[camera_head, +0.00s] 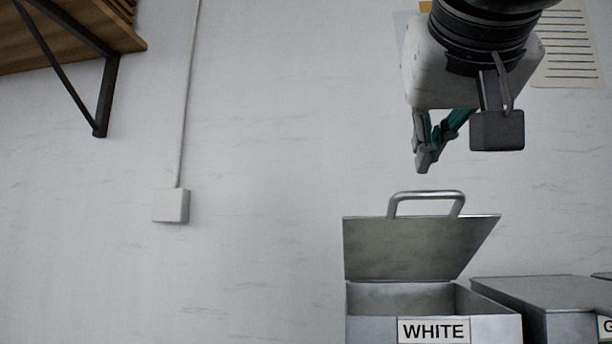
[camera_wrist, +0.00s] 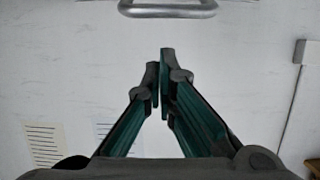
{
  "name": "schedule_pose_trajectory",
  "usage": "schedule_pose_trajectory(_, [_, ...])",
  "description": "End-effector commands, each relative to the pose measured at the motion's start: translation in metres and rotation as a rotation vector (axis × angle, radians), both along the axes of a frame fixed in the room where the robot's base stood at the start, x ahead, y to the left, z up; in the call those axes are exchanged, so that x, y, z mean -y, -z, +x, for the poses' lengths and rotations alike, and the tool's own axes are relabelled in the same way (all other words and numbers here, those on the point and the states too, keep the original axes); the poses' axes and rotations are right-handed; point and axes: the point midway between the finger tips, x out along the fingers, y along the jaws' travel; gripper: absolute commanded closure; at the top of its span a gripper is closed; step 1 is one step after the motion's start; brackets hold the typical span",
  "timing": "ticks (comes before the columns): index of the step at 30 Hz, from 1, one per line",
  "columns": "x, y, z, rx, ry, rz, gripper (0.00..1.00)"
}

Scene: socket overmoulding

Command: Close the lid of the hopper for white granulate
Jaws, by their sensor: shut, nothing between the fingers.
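The hopper labelled WHITE (camera_head: 360,328) stands at the bottom of the head view, a grey metal box cut off by the frame edge. Its lid (camera_head: 415,248) is open and stands tilted up at the back, with a bar handle (camera_head: 427,196) on its upper edge. My gripper (camera_head: 423,165) is above the handle and apart from it, shut and empty. In the wrist view my gripper (camera_wrist: 159,58) shows its fingertips together, and the handle (camera_wrist: 167,9) lies beyond them at the top edge. The inside of the hopper is mostly hidden.
A second hopper with a closed lid (camera_head: 550,294) stands close on the right, its label cut off at G. A wall shelf (camera_head: 70,35) with a bracket is at upper left. A white wall box (camera_head: 171,205) and papers (camera_head: 572,45) are on the wall. The space left of the lid is free.

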Motion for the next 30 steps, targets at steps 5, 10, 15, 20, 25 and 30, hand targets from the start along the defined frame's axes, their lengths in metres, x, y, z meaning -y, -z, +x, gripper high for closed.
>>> schedule_pose_trajectory(5, [-0.002, 0.023, -0.01, 0.002, -0.001, 0.001, 1.0])
schedule_pose_trajectory(10, [-0.003, 0.035, -0.017, 0.001, 0.0, 0.001, 1.0])
schedule_pose_trajectory(15, [-0.004, 0.04, -0.021, 0.001, 0.0, 0.001, 1.0])
schedule_pose_trajectory(20, [-0.004, 0.041, -0.022, 0.001, 0.0, 0.001, 1.0])
schedule_pose_trajectory(25, [-0.004, 0.041, -0.022, 0.001, 0.0, 0.001, 1.0])
schedule_pose_trajectory(30, [-0.004, 0.041, -0.022, 0.0, 0.0, 0.001, 1.0])
